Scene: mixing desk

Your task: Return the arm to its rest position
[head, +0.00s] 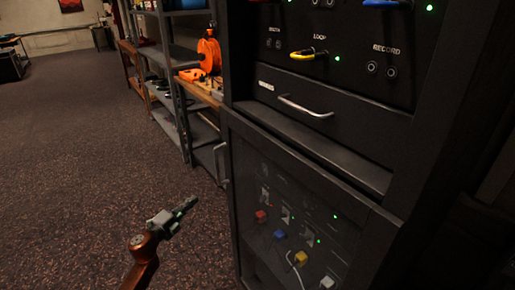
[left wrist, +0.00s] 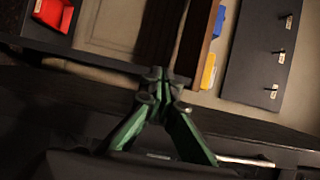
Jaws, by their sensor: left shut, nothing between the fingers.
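My left gripper (head: 187,206) is at the lower left of the head view, over the carpet and left of the rack. It is shut and empty, apart from the rack. In the left wrist view its green fingers (left wrist: 157,80) meet at the tips with nothing between them. My left arm (head: 145,258) is partly in view, reaching up from the bottom edge. My right gripper is in neither view.
A tall black rack (head: 325,165) fills the right side, with a drawer handle (head: 305,107) and a glass door with its handle (head: 221,163). Shelves (head: 165,70) stand behind it. The carpet (head: 80,150) at left is clear. A red bin (left wrist: 52,12) shows in the wrist view.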

